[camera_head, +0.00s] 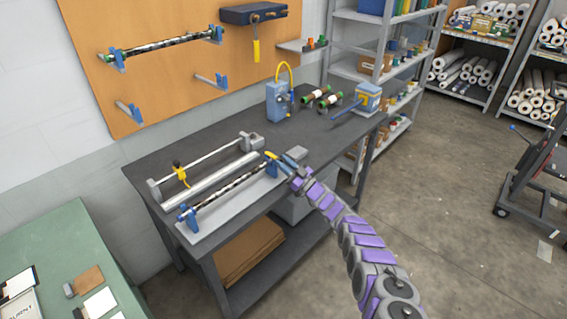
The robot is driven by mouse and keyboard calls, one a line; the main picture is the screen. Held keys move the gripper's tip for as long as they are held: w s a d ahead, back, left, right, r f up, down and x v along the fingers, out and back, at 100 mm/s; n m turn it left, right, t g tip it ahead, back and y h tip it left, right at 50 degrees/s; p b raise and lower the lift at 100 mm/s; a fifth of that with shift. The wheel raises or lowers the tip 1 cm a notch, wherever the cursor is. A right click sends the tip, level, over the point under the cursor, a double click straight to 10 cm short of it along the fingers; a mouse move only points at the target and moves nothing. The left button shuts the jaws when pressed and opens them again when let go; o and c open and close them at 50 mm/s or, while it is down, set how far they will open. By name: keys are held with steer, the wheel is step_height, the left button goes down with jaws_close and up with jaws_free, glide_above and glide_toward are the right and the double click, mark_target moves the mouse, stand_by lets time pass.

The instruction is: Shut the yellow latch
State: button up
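The calender press (208,232) lies on the dark workbench, with a pale roller and a black-and-white patterned roller along it. A small yellow piece (271,155), which looks like the yellow latch, sits at the blue bracket (272,169) at the patterned roller's right end. Its exact angle is too small to tell. My purple and grey arm reaches in from the lower right. My gripper (287,164) is right at this bracket, just right of the yellow piece. Whether it touches the yellow piece, and how far its fingers are apart, I cannot tell.
Another yellow piece (181,175) sits on the thin rear rod. A blue box with a yellow hose (279,101), green-ended rollers (322,98) and a blue-and-yellow device (367,97) stand farther back on the bench (225,121). A grey block (297,153) lies beside my gripper.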

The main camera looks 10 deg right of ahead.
steer(key=shift+o, duration=0.7)
steer(key=shift+w, duration=0.1)
steer(key=shift+o, duration=0.7)
steer(key=shift+d+r, duration=0.1)
steer(key=shift+r, duration=0.05)
steer(key=p+v, duration=0.2)
steer(key=v, duration=1.5)
steer(key=shift+d+f+p, duration=0.2)
steer(key=shift+f+p, duration=0.05)
steer(key=shift+p, duration=0.1)
steer(key=shift+a, duration=0.1)
